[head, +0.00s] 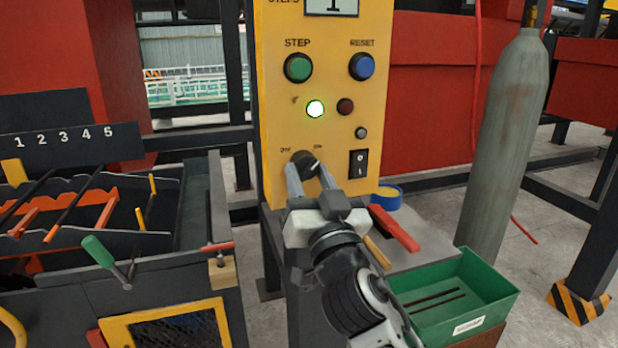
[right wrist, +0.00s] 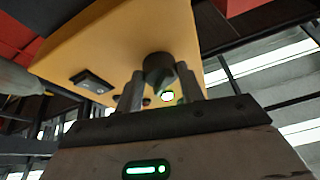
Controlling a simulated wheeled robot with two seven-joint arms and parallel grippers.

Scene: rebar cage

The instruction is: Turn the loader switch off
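The loader switch (head: 304,160) is a dark rotary knob low on the yellow control panel (head: 330,30), with small labels above its left and right sides. Its pale mark seems to sit on the right side, but the knob is partly hidden by my gripper. My right gripper (head: 307,172) is at the knob, its two fingers apart, one on each side. In the right wrist view the knob (right wrist: 158,70) shows between the fingertips, with small gaps visible beside it. Contact cannot be made out. My left gripper is not in view.
The panel also holds a green STEP button (head: 298,68), a blue RESET button (head: 361,66), a lit green lamp (head: 315,108), a dark red lamp (head: 345,106) and a black rocker switch (head: 358,163). A green bin (head: 470,290) and grey cylinder (head: 505,140) stand right.

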